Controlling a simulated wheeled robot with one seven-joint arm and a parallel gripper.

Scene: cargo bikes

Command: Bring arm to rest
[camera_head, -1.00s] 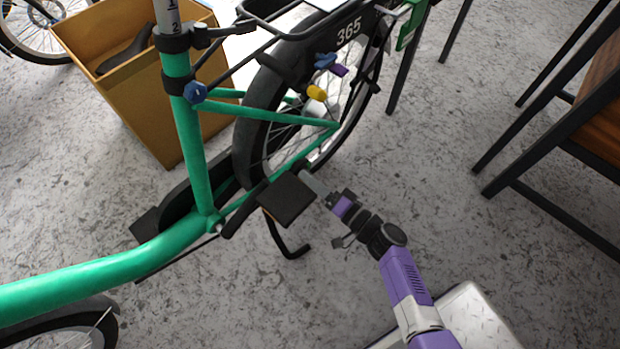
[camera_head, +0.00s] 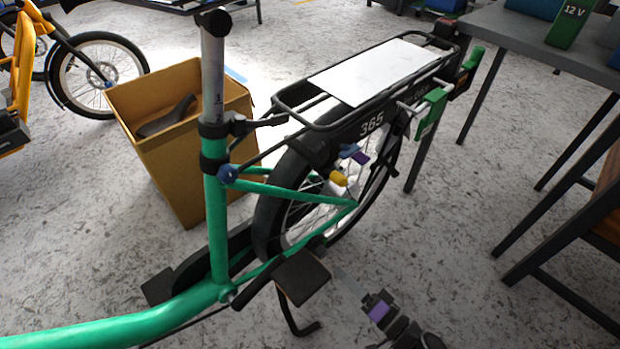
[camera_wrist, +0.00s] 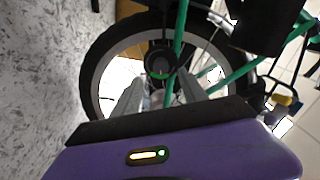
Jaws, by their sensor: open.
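My gripper (camera_head: 350,285) is low at the right of the green bike's pedal (camera_head: 302,277) in the head view. In the wrist view my gripper's two fingers (camera_wrist: 160,95) are apart with nothing held between them. They point toward the rear wheel (camera_wrist: 100,60) of the green cargo bike, whose frame (camera_head: 217,215) stands upright in the head view. Most of my arm is cut off by the lower edge of the head view.
A brown bin (camera_head: 175,150) holding a dark saddle stands behind the bike. A grey table (camera_head: 520,45) and a wooden-seated piece with black legs (camera_head: 560,235) stand at right. A white sheet (camera_head: 370,70) lies on the rear rack. Speckled floor is clear at centre right.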

